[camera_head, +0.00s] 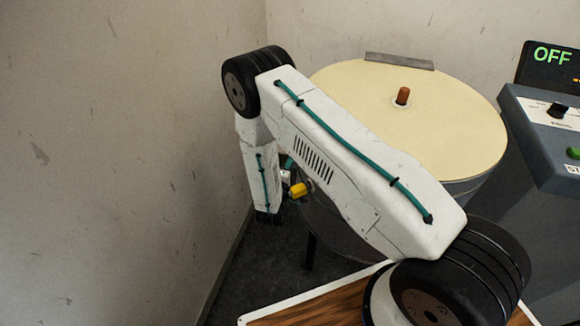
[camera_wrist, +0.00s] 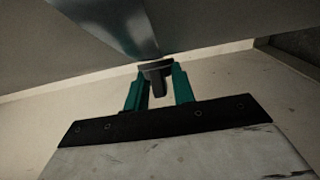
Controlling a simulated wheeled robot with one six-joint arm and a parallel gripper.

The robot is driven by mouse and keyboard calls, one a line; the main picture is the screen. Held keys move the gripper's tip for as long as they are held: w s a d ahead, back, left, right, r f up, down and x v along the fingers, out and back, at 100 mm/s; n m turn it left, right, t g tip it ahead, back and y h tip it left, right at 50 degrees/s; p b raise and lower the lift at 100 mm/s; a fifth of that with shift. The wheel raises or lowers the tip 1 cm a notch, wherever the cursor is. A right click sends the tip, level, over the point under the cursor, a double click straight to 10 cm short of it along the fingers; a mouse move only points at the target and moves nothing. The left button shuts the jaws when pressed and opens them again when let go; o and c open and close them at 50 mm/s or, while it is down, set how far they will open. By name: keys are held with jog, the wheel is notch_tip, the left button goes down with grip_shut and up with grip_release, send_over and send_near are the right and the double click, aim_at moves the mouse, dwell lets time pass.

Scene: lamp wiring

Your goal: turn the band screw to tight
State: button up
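A dark grey T-shaped piece, which looks like the band screw's handle (camera_wrist: 156,80), sits between the teal fingers of my gripper (camera_wrist: 160,78) in the wrist view. Its wide end lies at the fingertips, against a grey metal surface. I cannot tell whether the fingers press on it or only stand either side of it. In the head view a round drum with a cream lid (camera_head: 450,120) stands behind my white arm. My arm hides the drum's near side, the fingers and the screw there.
A small yellow piece (camera_head: 298,190) shows beside my arm. A brown knob (camera_head: 403,95) stands on the lid, and a grey plate (camera_head: 399,61) is behind it. A control box (camera_head: 540,110) reading OFF is at the right. A wood-topped surface (camera_head: 320,305) is at the front.

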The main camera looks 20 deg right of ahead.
jog(key=shift+c, duration=1.3)
jog(key=shift+t, duration=0.3)
jog(key=o, duration=0.7)
jog(key=shift+s, duration=0.1)
jog(key=v, duration=0.7)
jog(key=shift+s+a, duration=0.25)
